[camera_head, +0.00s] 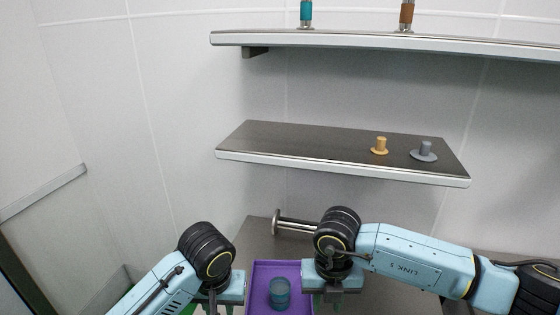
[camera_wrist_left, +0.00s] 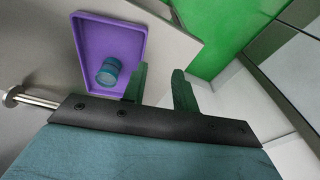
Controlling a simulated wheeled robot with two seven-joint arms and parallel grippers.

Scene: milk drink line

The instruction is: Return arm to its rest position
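My left gripper (camera_head: 215,305) is at the bottom of the head view, left of the purple tray (camera_head: 254,285). In the left wrist view the left gripper (camera_wrist_left: 160,88) has its two dark green fingers apart with nothing between them. My right gripper (camera_head: 332,300) is at the right side of the tray, its fingers pointing down and cut off by the bottom edge, so I cannot tell its opening. A teal cup (camera_head: 279,294) stands in the tray between the two grippers. The tray (camera_wrist_left: 88,22) and cup (camera_wrist_left: 109,71) also show in the left wrist view, with the cup beside the left fingers.
A metal spout or handle (camera_head: 292,224) sticks out beyond the tray, close to my right arm. A lower shelf (camera_head: 300,145) holds a yellow knobbed lid (camera_head: 380,147) and a grey one (camera_head: 424,152). An upper shelf (camera_head: 380,42) holds two containers. A green surface (camera_wrist_left: 222,32) lies beside the counter.

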